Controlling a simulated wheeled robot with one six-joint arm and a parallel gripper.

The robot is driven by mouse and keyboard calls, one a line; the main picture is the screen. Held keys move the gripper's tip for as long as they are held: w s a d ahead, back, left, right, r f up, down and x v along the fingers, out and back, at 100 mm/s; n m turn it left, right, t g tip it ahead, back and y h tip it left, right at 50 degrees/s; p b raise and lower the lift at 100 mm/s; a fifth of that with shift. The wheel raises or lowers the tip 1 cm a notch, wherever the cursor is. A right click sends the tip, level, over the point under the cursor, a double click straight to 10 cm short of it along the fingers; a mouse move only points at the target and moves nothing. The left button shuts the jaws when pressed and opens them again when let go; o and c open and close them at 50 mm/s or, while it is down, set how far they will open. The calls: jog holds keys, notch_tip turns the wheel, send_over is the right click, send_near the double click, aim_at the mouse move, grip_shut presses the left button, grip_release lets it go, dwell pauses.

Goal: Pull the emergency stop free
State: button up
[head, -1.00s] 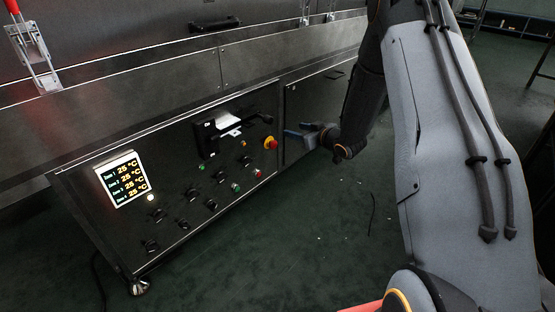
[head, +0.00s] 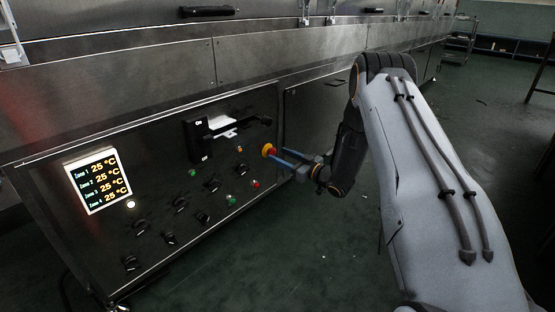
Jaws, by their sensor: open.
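The emergency stop (head: 268,150) is a red button on a yellow ring, on the right part of the dark control panel of the dryer. My gripper (head: 283,159) reaches in from the right with its blue fingers pointing at the button. The fingers are open, and their tips are at or very near the button's right side. I cannot tell whether they touch it or how far they reach around it.
A black lever switch (head: 228,135) with a white plate sits left of the stop. Several knobs and green and red buttons (head: 232,200) lie below. A lit temperature display (head: 98,180) is at the left.

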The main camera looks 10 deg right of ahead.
jog(key=shift+b+x, duration=0.3)
jog(key=shift+x, duration=0.65)
jog(key=shift+c, duration=0.5)
grip_shut()
